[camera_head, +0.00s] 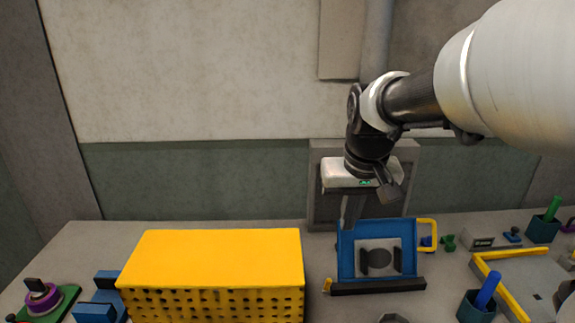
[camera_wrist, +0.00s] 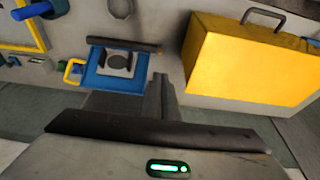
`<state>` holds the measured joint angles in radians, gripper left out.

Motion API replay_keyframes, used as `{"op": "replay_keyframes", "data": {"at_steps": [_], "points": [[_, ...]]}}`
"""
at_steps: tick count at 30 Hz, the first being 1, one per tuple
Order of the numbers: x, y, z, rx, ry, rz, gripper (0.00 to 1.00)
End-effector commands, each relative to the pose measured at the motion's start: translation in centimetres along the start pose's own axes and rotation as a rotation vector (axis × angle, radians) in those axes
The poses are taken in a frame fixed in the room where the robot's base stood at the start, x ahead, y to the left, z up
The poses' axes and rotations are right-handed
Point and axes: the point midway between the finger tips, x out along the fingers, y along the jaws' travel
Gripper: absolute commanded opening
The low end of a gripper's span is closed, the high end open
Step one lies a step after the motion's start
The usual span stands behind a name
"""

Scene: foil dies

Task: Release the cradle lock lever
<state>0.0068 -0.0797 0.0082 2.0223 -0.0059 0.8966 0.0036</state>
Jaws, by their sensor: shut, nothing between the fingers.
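A blue cradle (camera_head: 347,262) stands on the table right of centre. It holds a grey plate with a dark round piece, and a black bar (camera_head: 380,287) runs along its front. A yellow loop handle (camera_head: 434,234) is at its right side, and a small yellow piece (camera_head: 327,285) is at the bar's left end. I cannot tell which of these is the lock lever. My gripper (camera_head: 350,222) points down, shut and empty, at the cradle's back left corner. In the wrist view the fingertips (camera_wrist: 160,77) appear beside the blue cradle (camera_wrist: 92,80); contact cannot be told.
A grey wall panel is behind my gripper.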

Motion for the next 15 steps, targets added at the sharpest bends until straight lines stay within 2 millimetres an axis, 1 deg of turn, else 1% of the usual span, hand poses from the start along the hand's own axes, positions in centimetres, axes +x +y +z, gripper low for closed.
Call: {"op": "replay_keyframes", "data": {"at_steps": [1,2,3,5,6,9,12,15], "points": [[2.8,0.0,-2.0,0.000,-0.038,0.000,0.00],[4.2,0.0,-3.0,0.000,-0.055,0.000,0.00],[6.0,0.0,-4.4,0.000,-0.074,-0.001,0.00],[9.0,0.0,-6.0,0.000,-0.103,-0.002,0.00],[10.8,0.0,-6.9,0.000,-0.120,-0.002,0.00],[15.0,-0.1,-8.4,0.000,-0.155,-0.003,0.00],[18.0,-0.1,-9.2,0.001,-0.179,-0.004,0.00],[19.7,-0.1,-9.5,0.001,-0.192,-0.005,0.00]]}}
